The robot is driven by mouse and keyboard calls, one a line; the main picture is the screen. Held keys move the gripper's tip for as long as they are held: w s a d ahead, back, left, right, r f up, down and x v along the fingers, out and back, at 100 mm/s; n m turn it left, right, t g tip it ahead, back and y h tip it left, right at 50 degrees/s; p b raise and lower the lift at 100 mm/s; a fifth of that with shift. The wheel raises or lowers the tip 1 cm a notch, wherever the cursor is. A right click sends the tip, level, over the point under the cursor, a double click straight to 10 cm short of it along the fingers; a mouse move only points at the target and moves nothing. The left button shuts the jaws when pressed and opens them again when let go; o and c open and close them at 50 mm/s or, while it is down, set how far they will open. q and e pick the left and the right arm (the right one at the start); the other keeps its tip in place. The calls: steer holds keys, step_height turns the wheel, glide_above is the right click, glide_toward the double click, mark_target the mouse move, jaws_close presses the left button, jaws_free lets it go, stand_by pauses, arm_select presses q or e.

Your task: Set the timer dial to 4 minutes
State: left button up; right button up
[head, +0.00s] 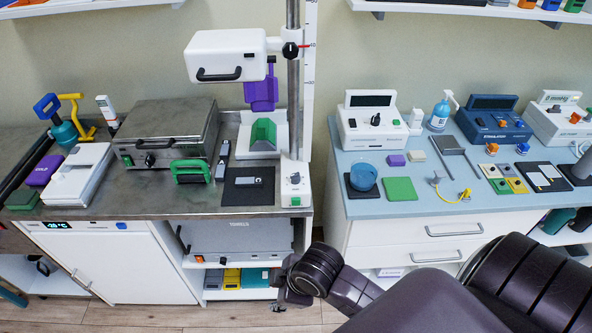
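A small white box (304,190) stands at the front right corner of the metal counter, with a dial (295,178) on its face and a green button below. It may be the timer; the dial's marks are too small to read. My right gripper (281,288) is low, below the counter's front edge and in front of the open lower shelves, apart from the box. Its fingers are dark, small and partly hidden by my wrist, so its opening cannot be made out. My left gripper is not in view.
A white console with a black knob (375,119) and a blue console (490,122) stand on the blue-topped cabinet (420,211). A gap separates the two counters.

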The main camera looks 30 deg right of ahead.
steer(key=w+r+n, duration=0.5)
steer(key=w+n, duration=0.2)
steer(key=n, duration=0.2)
steer(key=n+h, duration=0.2)
steer(key=n, duration=1.3)
glide_toward(296, 175)
steer(key=f, duration=0.2)
steer(key=x, duration=0.2)
steer(key=p+x, duration=0.1)
steer(key=x, duration=0.2)
steer(key=p+x, duration=0.1)
steer(key=x, duration=0.1)
steer(key=shift+w+f, duration=0.1)
steer(key=shift+w, duration=0.35)
steer(key=shift+c, duration=0.2)
jaws_close()
